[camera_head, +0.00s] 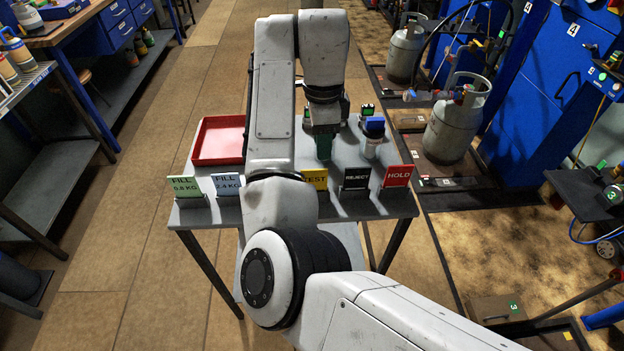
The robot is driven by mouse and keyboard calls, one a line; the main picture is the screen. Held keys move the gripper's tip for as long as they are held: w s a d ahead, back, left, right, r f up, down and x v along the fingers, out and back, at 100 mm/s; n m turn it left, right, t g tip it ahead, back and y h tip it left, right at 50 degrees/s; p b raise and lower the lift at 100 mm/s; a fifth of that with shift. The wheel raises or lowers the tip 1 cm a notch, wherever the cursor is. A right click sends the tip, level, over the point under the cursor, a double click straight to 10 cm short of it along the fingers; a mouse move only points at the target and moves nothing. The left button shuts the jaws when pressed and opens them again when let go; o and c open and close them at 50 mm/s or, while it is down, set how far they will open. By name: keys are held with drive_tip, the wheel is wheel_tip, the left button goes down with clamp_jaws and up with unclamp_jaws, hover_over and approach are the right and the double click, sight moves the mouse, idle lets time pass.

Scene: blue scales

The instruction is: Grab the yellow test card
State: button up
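The yellow test card (318,178) stands upright in a dark holder near the front edge of the grey table, right of my forearm. The forearm covers its left part, so only "EST" reads. My gripper (324,128) is over the table behind the card and appears apart from it. A dark green shape shows at or under its tip. I cannot tell whether this is a finger or an object, and the fingers' opening is not clear.
In the same row stand a green fill card (185,187), a blue fill card (227,185), a black reject card (356,178) and a red hold card (397,176). A red tray (218,141) lies behind, left. A blue-topped item (373,127) stands right. Gas cylinders (458,122) stand beyond.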

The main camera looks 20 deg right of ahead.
sight(314, 170)
drive_tip(key=f, duration=0.1)
drive_tip(key=f+b, duration=0.1)
drive_tip(key=a+f, duration=0.1)
drive_tip(key=f, duration=0.1)
drive_tip(key=shift+w+f, duration=0.1)
drive_tip(key=shift+w, duration=0.3)
drive_tip(key=shift+w+a+f+p, duration=0.1)
drive_tip(key=shift+f+p, duration=0.1)
drive_tip(key=shift+f, duration=1.25)
drive_tip(key=shift+a+f+p, duration=0.1)
drive_tip(key=shift+f+p, duration=0.05)
drive_tip(key=shift+f, duration=1.25)
drive_tip(key=shift+c, duration=0.3)
clamp_jaws()
